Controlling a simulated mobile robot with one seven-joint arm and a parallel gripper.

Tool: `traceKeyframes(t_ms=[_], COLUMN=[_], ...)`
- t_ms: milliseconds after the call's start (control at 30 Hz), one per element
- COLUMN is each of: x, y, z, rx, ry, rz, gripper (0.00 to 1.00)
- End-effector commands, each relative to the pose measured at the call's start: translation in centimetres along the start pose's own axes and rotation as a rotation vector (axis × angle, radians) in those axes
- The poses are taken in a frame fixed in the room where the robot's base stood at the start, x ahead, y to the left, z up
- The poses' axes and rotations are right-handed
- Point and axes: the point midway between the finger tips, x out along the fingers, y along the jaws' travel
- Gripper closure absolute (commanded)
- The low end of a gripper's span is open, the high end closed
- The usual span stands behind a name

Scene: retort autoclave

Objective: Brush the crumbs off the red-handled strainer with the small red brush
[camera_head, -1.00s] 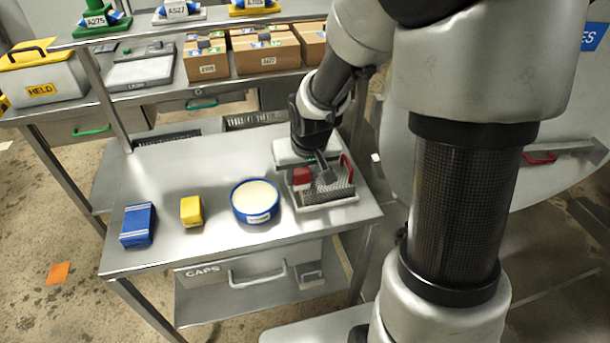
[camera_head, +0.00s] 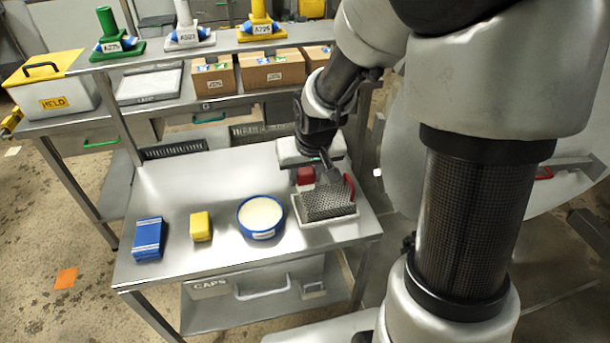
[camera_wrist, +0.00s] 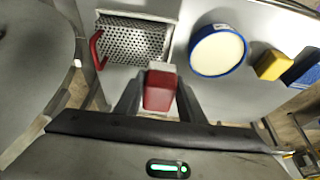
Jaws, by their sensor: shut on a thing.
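The strainer (camera_head: 327,205) is a perforated metal box with a red handle (camera_head: 349,186), set on a pale tray at the right end of the steel table. It also shows in the wrist view (camera_wrist: 130,40), with its red handle on the left. The small red brush (camera_wrist: 160,92) is between my gripper's fingers (camera_wrist: 158,100), with its pale bristle end toward the strainer's near edge. In the head view the brush (camera_head: 305,175) is at the strainer's back edge; I cannot tell if it touches. No crumbs can be made out.
A blue-rimmed bowl of pale contents (camera_head: 261,216), a yellow block (camera_head: 201,226) and a blue block (camera_head: 149,238) stand left of the strainer. Cardboard boxes (camera_head: 272,69) sit on the shelf behind. The table's front left (camera_head: 190,262) is clear.

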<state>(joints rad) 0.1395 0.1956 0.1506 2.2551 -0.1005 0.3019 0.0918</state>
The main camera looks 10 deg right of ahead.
Motion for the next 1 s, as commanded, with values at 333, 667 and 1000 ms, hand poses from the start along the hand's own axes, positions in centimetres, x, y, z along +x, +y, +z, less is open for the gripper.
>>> traceKeyframes(t_ms=[333, 667, 1000], x=[-1.1, -2.8, -2.7], y=[0.0, 0.0, 0.0], z=[-0.5, -1.2, -1.1], rx=[0.0, 0.001, 0.0], ry=[0.002, 0.0, 0.001], rz=[0.0, 0.0, 0.0], gripper=[0.82, 0.82, 0.82])
